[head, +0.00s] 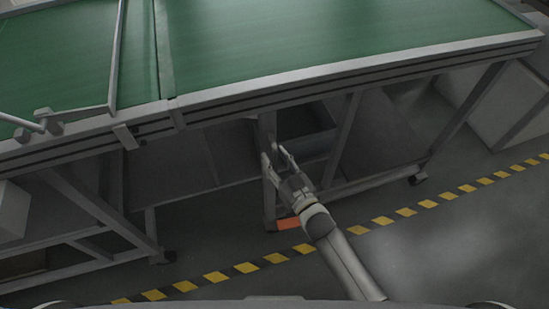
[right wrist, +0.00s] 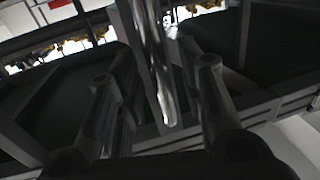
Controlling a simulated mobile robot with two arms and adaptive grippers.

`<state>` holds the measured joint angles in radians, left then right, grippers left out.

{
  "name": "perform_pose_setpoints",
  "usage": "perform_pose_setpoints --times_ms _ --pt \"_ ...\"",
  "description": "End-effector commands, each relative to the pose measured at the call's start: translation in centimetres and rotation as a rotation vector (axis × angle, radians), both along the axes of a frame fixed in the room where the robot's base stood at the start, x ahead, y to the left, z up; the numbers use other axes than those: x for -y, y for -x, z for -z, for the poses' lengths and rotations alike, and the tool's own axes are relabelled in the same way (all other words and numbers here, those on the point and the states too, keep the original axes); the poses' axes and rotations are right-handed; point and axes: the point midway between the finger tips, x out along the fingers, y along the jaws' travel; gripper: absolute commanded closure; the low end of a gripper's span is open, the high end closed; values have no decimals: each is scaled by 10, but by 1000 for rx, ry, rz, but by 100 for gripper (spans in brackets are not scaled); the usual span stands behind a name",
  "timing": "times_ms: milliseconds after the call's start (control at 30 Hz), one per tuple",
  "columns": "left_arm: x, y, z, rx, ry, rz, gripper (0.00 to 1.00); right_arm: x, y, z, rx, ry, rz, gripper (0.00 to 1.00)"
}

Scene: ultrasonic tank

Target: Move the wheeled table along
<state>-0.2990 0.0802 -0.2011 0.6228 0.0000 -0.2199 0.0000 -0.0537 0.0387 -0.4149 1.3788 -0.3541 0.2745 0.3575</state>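The wheeled table (head: 360,72) has a green top and a grey metal frame, with a caster (head: 418,179) at its lower right. My right gripper (head: 277,157) is under the table's front edge at an upright leg (head: 268,205). In the right wrist view, a shiny metal post (right wrist: 158,75) stands between the two spread fingers of my right gripper (right wrist: 160,75), with gaps showing beside it. The gripper looks open around the post; I cannot tell whether a finger touches it. My left gripper is not in view.
Another green-topped section (head: 60,60) with a metal rail adjoins on the left. A pale cabinet (head: 490,100) stands behind at the right. A yellow-black floor stripe (head: 247,267) runs in front of the table; the floor at lower right is clear.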

Motion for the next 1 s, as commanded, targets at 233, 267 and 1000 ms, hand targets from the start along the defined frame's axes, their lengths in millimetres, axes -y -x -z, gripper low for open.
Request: perform_pose_setpoints --times_ms 233,267,1000 --pt "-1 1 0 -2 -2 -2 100 -4 -6 0 -1 0 0 65" --pt "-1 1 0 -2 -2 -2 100 -4 -6 0 -1 0 0 65" --pt "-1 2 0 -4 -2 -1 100 -2 -6 0 0 1 0 100"
